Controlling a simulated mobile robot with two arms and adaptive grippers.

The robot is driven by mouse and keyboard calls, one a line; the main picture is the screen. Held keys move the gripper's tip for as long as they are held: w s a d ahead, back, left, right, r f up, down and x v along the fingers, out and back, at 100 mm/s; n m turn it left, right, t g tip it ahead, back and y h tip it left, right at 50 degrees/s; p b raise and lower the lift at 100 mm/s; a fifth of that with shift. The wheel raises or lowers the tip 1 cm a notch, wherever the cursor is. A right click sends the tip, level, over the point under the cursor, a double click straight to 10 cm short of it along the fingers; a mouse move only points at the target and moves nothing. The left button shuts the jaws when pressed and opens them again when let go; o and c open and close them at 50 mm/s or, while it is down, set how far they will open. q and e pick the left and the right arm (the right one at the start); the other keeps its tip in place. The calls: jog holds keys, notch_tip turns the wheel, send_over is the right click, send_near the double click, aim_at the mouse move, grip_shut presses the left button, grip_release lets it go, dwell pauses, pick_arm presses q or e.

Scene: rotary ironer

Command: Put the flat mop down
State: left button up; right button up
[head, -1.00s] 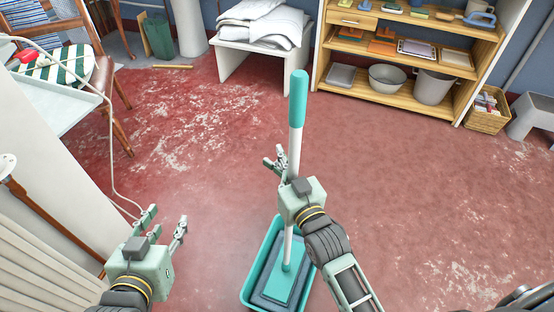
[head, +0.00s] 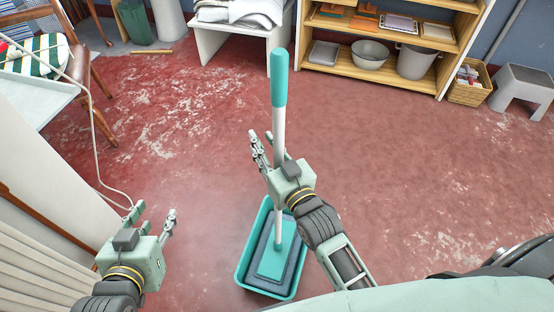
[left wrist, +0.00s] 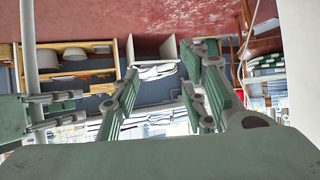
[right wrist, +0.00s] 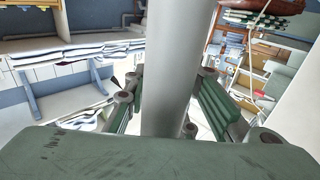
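The flat mop (head: 279,80) stands upright, with a teal grip, a white shaft and a teal head plate (head: 275,262). Its head is inside a teal tub (head: 243,270) on the floor. My right gripper (head: 262,150) is at the shaft below the grip. In the right wrist view the shaft (right wrist: 172,60) passes between the spread fingers (right wrist: 170,110), with gaps at the sides, so the gripper looks open around it. My left gripper (head: 152,220) is open and empty, left of the tub. Its spread fingers also show in the left wrist view (left wrist: 165,95).
A wooden shelf (head: 390,85) with bowls and a bucket stands at the back. A white bench (head: 240,40) holds folded linen. A grey stool (head: 525,88) and a basket (head: 468,85) are at the right. A chair (head: 95,95) is at the left. The red floor (head: 400,170) is clear.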

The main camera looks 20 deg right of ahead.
pick_arm(q)
jog(key=s+a+f+g+y+p, duration=0.1)
jog(key=s+a+f+g, duration=0.1)
jog(key=s+f+g, duration=0.3)
jog(key=s+f, duration=0.1)
jog(key=s, duration=0.2)
jog(key=shift+a+p, duration=0.35)
jog(key=shift+a, duration=0.05)
pick_arm(e)
jog(key=v, duration=1)
jog(key=shift+s, duration=0.35)
jog(key=shift+s, duration=0.1)
